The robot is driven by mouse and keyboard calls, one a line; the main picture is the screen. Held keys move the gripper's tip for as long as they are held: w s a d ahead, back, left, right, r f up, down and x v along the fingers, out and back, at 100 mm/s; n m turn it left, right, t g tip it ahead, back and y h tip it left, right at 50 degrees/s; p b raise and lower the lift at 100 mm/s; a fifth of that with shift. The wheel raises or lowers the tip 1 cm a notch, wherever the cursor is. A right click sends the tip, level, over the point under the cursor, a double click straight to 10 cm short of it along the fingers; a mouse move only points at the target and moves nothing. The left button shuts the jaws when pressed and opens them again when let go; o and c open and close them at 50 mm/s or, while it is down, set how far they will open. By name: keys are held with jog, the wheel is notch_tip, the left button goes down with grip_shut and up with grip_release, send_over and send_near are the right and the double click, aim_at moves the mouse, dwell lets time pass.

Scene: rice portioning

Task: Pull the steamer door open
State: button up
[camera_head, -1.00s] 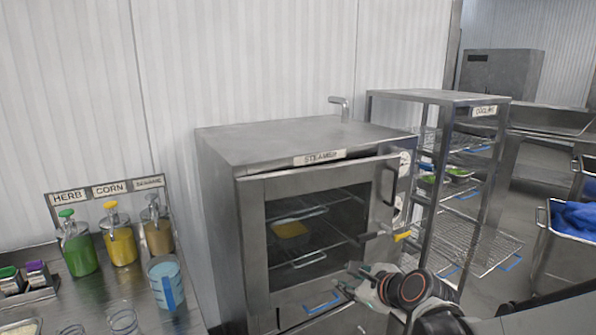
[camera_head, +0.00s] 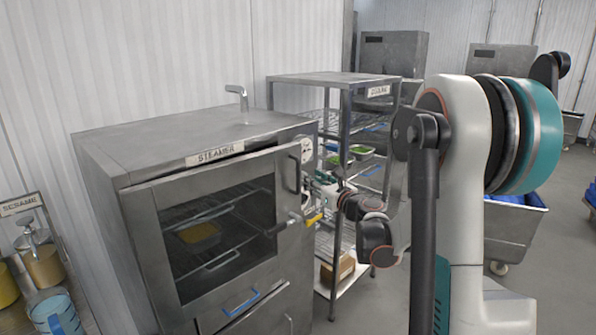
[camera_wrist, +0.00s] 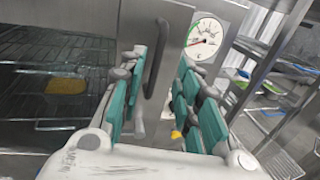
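The steamer (camera_head: 210,141) stands at centre left in the head view. Its glazed door (camera_head: 160,247) seems slightly ajar, with a thin dark gap along the top. The door's dark vertical handle (camera_head: 292,174) is near its right edge. The handle (camera_wrist: 157,60) also shows in the wrist view, ahead of and between the finger lines. My gripper (camera_wrist: 162,92) is open, its teal fingers apart with nothing clearly between them. In the head view my gripper (camera_head: 320,192) is small, right of the door edge. A lever with a yellow tip (camera_head: 314,219) sits below it.
A yellow item (camera_head: 198,233) lies inside the steamer. A blue jug (camera_head: 55,314) stands at left.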

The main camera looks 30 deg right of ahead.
aim_at(299, 171)
jog(key=w, duration=0.9)
jog(key=shift+w+a, duration=0.2)
jog(key=shift+w, duration=0.15)
grip_shut()
